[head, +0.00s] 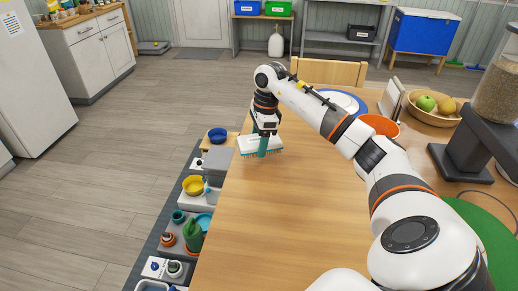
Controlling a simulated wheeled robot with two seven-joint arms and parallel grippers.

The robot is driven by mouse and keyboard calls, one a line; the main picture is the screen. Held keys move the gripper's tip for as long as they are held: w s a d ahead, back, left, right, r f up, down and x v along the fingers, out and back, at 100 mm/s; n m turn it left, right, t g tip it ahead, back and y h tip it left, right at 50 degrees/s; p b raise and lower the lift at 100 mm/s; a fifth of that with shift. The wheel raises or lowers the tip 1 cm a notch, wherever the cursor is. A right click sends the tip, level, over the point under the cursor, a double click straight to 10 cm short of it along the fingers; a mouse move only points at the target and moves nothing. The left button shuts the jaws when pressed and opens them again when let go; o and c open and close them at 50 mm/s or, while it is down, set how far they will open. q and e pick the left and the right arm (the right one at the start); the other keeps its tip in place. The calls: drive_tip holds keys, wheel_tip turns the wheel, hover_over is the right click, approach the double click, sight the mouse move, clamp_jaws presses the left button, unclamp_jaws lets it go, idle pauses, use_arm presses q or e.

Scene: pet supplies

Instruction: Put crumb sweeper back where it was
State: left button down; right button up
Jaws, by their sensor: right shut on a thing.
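The crumb sweeper (246,146) has a white body with teal bristles along its lower edge. It is near the far left edge of the wooden table (290,215). My right gripper (264,132) is above it, pointing down and shut on it. The fingers partly hide the sweeper. I cannot tell whether its bristles touch the tabletop. My left gripper is not in view.
A low shelf with a blue bowl (218,135), a yellow bowl (194,185) and a green watering can (193,235) runs along the table's left side. An orange bowl (380,125) and a fruit bowl (432,112) stand at the right. The table's middle is clear.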

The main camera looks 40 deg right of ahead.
wheel_tip(320, 180, down, 3)
drive_tip(key=shift+f, duration=0.15)
drive_tip(key=shift+f, duration=0.1)
drive_tip(key=shift+f, duration=0.1)
drive_tip(key=o, duration=0.9)
drive_tip(key=shift+o, duration=0.2)
